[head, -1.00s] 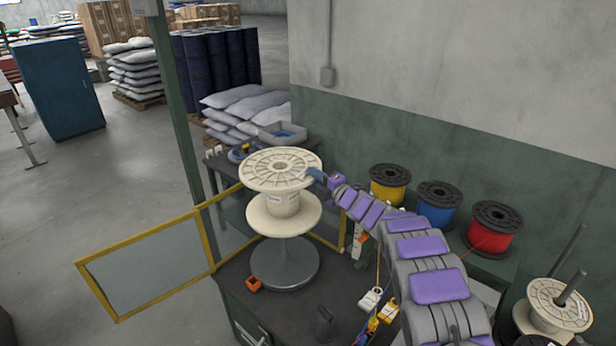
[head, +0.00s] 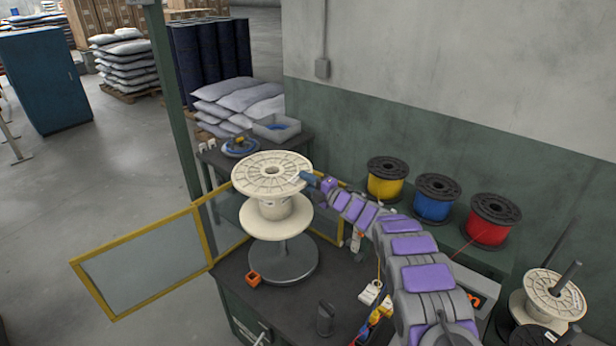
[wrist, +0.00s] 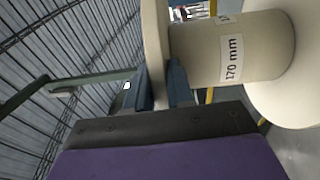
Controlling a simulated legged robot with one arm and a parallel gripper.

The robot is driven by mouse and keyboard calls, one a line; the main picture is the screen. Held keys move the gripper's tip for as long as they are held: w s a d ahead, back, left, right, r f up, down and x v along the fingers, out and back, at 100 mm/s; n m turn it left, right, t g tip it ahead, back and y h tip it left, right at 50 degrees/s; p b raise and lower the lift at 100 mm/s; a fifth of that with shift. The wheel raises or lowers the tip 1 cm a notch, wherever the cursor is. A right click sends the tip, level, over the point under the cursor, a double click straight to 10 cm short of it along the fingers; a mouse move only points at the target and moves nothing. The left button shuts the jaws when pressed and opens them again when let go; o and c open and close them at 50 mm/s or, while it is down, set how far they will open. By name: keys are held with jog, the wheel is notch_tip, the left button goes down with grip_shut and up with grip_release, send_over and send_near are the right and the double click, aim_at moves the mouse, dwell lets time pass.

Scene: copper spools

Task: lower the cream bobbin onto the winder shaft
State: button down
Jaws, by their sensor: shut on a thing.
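The cream bobbin (head: 275,210) is upright above a grey stand with a round base (head: 284,264). The bobbin hides the upper part of the winder shaft, and I cannot tell whether the shaft is inside the bore. My gripper (head: 309,180) is shut on the right edge of the upper flange. In the wrist view the flange (wrist: 156,35) passes between my two fingers (wrist: 160,88), and the bobbin's core carries a "170 mm" label (wrist: 231,58).
A yellow-framed clear guard (head: 145,262) stands open at left of the dark bench. Yellow (head: 387,180), blue (head: 437,199) and red (head: 494,222) spools line the wall at right.

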jog(key=shift+f, duration=0.35)
notch_tip(320, 180, down, 22)
jog(key=b, duration=1.2)
jog(key=shift+s, duration=0.15)
dwell(0.5)
jog(key=shift+f, duration=0.1)
jog(key=c, duration=0.9)
grip_release()
jog(key=shift+d, duration=0.1)
jog(key=shift+d+f, duration=0.1)
